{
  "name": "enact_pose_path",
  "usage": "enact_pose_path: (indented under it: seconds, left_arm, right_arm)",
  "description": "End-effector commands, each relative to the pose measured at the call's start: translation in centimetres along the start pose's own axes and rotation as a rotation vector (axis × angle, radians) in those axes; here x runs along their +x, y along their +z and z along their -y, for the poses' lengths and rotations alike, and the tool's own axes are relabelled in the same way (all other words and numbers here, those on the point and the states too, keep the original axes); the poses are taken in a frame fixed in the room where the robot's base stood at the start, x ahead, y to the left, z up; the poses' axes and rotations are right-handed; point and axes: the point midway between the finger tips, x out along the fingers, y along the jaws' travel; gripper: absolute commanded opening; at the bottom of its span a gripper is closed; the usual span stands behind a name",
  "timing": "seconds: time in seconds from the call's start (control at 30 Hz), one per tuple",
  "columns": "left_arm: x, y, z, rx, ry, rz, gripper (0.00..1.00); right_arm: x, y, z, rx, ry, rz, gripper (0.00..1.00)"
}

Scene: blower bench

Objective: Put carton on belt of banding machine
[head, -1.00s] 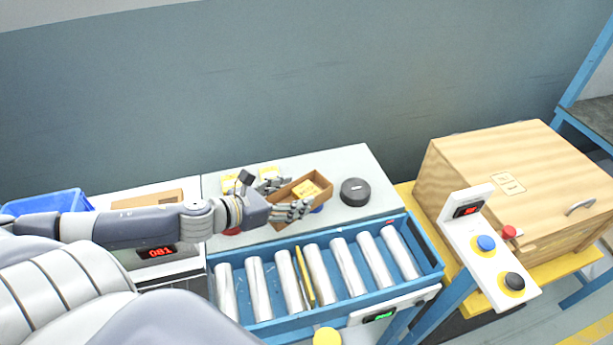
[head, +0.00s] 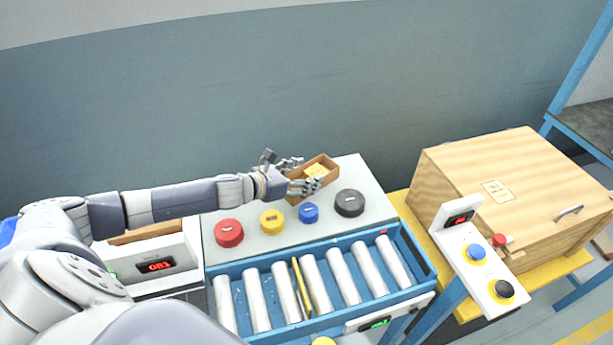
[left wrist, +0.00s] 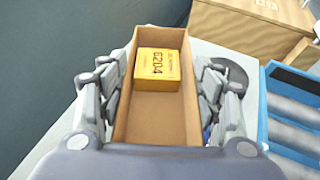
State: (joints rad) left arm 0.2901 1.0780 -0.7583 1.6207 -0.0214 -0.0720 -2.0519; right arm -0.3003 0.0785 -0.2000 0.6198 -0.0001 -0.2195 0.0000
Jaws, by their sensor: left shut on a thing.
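An open brown carton (head: 327,163) with a yellow box inside is held at the back of the white bench top. My left gripper (head: 299,178) is shut on the carton, with fingers along both long sides. In the left wrist view the carton (left wrist: 122,85) lies between the fingers, and the yellow box (left wrist: 158,69), marked 6204, sits toward its far end. The roller belt (head: 340,285) in its blue frame runs in front of the bench, with a yellow strip across it. My right gripper is not in view.
Red (head: 229,233), yellow (head: 272,222), blue (head: 309,213) and black (head: 349,203) round pieces stand on the bench between carton and belt. A wooden case (head: 520,190) and a button panel (head: 480,250) are at the right. A scale display (head: 155,266) is at the left.

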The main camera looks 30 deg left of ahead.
Motion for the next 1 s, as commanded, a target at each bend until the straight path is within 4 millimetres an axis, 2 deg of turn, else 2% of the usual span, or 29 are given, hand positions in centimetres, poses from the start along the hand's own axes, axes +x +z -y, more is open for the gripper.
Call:
enact_pose_path:
  seconds: [0.03,0.27,0.57,0.97,1.0]
  left_arm:
    - [0.6,0.6,-0.5,-0.002,0.002,0.003,0.35]
    - [1.9,0.7,-1.3,-0.001,0.001,0.001,0.35]
    - [3.2,-2.4,-1.2,-0.003,0.0,0.0,0.35]
    - [3.4,-3.1,-1.2,-0.001,-0.001,0.0,0.35]
    - [3.4,-3.1,-1.2,-0.001,0.0,-0.001,0.66]
  right_arm:
    - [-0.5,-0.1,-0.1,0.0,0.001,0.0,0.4]
    - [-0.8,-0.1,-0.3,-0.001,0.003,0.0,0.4]
    - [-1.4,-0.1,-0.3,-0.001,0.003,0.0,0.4]
    - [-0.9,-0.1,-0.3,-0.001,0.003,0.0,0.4]
    - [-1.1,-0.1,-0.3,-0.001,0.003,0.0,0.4]
